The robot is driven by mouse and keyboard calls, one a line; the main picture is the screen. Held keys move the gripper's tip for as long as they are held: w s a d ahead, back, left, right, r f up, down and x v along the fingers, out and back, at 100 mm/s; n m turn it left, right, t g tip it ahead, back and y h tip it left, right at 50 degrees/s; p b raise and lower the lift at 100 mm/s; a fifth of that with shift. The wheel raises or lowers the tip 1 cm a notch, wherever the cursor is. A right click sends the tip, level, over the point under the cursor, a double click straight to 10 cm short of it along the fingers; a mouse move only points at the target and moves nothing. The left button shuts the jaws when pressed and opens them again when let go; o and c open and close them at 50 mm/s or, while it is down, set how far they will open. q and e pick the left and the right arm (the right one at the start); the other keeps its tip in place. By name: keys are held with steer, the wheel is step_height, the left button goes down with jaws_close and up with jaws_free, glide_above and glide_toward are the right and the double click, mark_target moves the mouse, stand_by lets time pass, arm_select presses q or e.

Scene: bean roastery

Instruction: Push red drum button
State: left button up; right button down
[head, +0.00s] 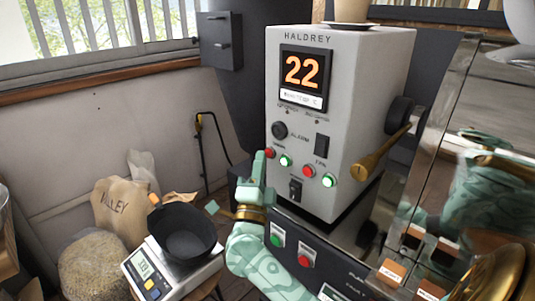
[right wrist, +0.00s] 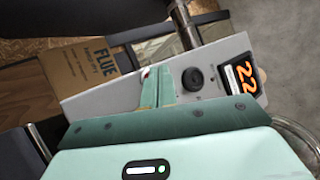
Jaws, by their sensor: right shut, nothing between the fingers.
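The grey Haldrey control box (head: 305,120) stands in the head view with a lit "22" display. Its left red button (head: 269,153) sits beside a green one (head: 285,160); a second red button (head: 309,171) and green button (head: 330,180) are to their right. The small labels are hard to read. My right gripper (head: 260,163) is shut and empty, its fingertips just left of and below the left red button. In the right wrist view, the closed fingers (right wrist: 156,86) overlap the box face, with a bit of red at their tips. Contact cannot be told. My left gripper is not in view.
Below the box, a dark panel carries another green button (head: 277,239) and red button (head: 304,261). A lever with a wooden handle (head: 372,162) sticks out at the box's right. A scale (head: 153,283) with a black bowl (head: 186,240) stands left of my arm.

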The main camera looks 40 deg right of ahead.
steer(key=shift+d, duration=0.45)
stand_by(0.3)
steer(key=shift+a+p, duration=0.2)
steer(key=shift+p, duration=0.1)
steer(key=shift+a, duration=0.65)
steer(key=a, duration=0.5)
steer(key=shift+s+p, duration=0.25)
steer(key=shift+p, duration=0.15)
stand_by(0.6)
